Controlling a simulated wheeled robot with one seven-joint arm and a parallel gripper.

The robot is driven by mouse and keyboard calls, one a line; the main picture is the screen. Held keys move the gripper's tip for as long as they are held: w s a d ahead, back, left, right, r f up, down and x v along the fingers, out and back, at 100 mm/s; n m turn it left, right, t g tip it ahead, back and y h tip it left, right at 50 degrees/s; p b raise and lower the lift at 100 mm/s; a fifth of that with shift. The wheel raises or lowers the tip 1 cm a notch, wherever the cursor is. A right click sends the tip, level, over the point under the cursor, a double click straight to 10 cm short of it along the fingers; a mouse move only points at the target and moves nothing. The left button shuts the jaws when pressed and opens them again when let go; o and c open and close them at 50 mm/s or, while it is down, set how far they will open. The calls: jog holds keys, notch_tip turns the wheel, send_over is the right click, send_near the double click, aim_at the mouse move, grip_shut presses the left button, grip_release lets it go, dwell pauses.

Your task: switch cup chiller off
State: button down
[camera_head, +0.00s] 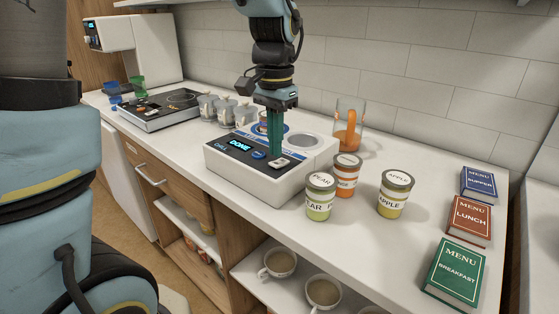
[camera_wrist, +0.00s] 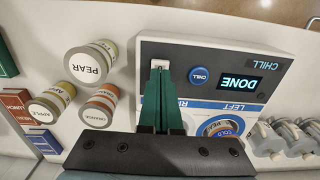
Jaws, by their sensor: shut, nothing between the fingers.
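The cup chiller (camera_head: 255,180) is a white box on the counter with a dark panel; its display (camera_wrist: 240,84) reads DONE. A round blue CHILL button (camera_wrist: 199,75) sits beside the display, and a small pale switch (camera_wrist: 158,64) lies near the panel's edge. My gripper (camera_head: 275,153) points down over the panel with its green fingers together and empty. In the wrist view its fingertips (camera_wrist: 160,72) are right at the switch and partly cover it; whether they touch it I cannot tell. A cup (camera_wrist: 222,129) sits in the well marked LEFT.
Pear (camera_head: 320,198), orange (camera_head: 346,176) and apple (camera_head: 395,195) cups stand close right of the chiller. A glass jar (camera_head: 348,122) stands behind. Grey lidded pots (camera_head: 225,112) and a black-topped appliance (camera_head: 158,110) are to the left. Menu books (camera_head: 457,272) lie at the right.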

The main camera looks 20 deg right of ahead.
aim_at(275, 163)
jog(key=shift+f+b, duration=0.65)
jog(key=shift+f, duration=0.4)
dwell(0.9)
jog(key=shift+r, duration=0.1)
notch_tip(275, 163, up, 7)
jog(key=p, duration=0.6)
dwell(0.4)
jog(key=a+f+n, duration=0.2)
jog(key=a+n, duration=0.1)
jog(key=a, duration=0.5)
jog(key=a+f+n+t, duration=0.1)
jog(key=a+n, duration=0.3)
jog(key=a, duration=0.5)
jog(key=w+a+f+n, duration=0.1)
jog(key=a+f+n, duration=0.3)
jog(key=a, duration=0.4)
jog(key=shift+a+t, duration=0.2)
jog(key=shift+t, duration=0.1)
